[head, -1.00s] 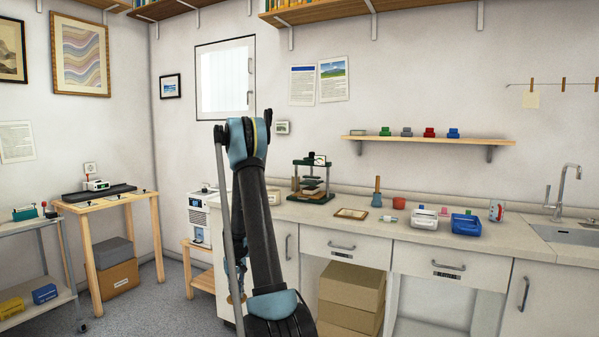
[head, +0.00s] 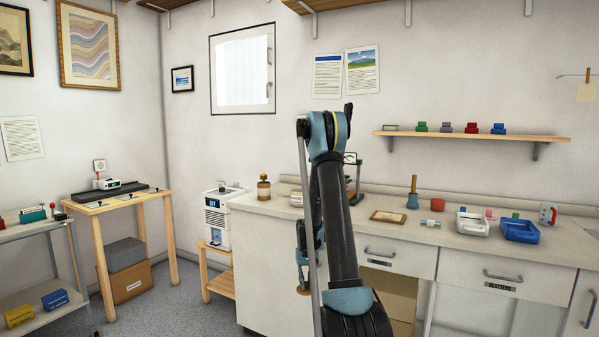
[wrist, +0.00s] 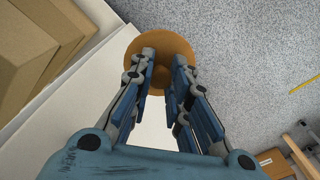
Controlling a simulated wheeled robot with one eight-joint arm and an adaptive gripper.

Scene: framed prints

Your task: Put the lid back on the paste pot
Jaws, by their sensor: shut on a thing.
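My gripper (wrist: 163,62) is shut on a round orange-brown lid (wrist: 164,40), seen between and beyond the fingertips in the wrist view. In the head view my gripper (head: 303,262) hangs low beside my arm, in front of the counter, with the brown lid (head: 303,291) beneath it. A small pale pot with a label (head: 296,198), which looks like the paste pot, stands on the counter's left part, just left of my arm. Its top is too small to make out clearly.
A brown bottle (head: 264,189) stands left of the pot on the counter (head: 400,238). A press (head: 353,180) is partly hidden behind my arm. Farther right are a small frame (head: 388,216), a white tray (head: 472,226) and a blue tray (head: 520,232). A white machine (head: 217,215) stands left of the counter.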

